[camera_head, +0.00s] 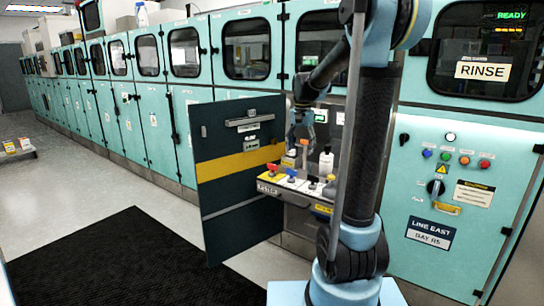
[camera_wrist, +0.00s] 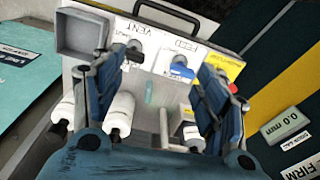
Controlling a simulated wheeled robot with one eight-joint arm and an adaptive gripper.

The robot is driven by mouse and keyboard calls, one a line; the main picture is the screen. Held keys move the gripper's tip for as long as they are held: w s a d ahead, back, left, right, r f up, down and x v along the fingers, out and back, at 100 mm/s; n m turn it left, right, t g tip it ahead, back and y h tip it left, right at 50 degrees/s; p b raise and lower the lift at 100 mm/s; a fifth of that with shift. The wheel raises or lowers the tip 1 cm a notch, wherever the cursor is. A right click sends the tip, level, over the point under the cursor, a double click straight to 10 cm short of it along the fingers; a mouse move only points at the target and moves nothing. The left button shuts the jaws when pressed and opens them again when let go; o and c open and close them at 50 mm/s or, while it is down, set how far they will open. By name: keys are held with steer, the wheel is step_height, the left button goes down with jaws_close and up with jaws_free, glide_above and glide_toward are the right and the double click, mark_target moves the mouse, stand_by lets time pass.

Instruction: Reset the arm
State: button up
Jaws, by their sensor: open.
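My arm reaches in front of the teal cabinets in the head view. My gripper (camera_head: 302,132) hangs over an open bay, fingers pointing down. In the wrist view my gripper (camera_wrist: 160,75) has its two blue fingers spread apart with nothing held between them. Below them is a white panel (camera_wrist: 151,88) with two valves, marked VENT and FEED. The FEED valve has a blue handle (camera_wrist: 181,71); the VENT valve (camera_wrist: 136,52) looks dark grey. The panel also shows in the head view (camera_head: 293,184). I cannot tell the exact gap between fingertips and panel.
A dark open door (camera_head: 235,141) with a yellow stripe stands left of the bay. A white bottle (camera_head: 326,160) stands at the bay's right; white bottles (camera_wrist: 120,112) also show in the wrist view. A black mat (camera_head: 110,262) lies on open floor at left.

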steer(key=s+d+f+n, duration=0.2)
steer(key=s+f, duration=0.2)
steer(key=s, duration=0.7)
steer(key=s+d+f+n+t, duration=0.1)
steer(key=s+f, duration=0.4)
steer(key=s, duration=0.6)
steer(key=s+d+f+n, duration=0.3)
steer(key=s+f, duration=0.2)
steer(key=s, duration=0.5)
steer(key=shift+s+d+f+t, duration=0.2)
steer(key=shift+s+t, duration=0.2)
steer(key=shift+w+f, duration=0.2)
steer(key=shift+w, duration=0.25)
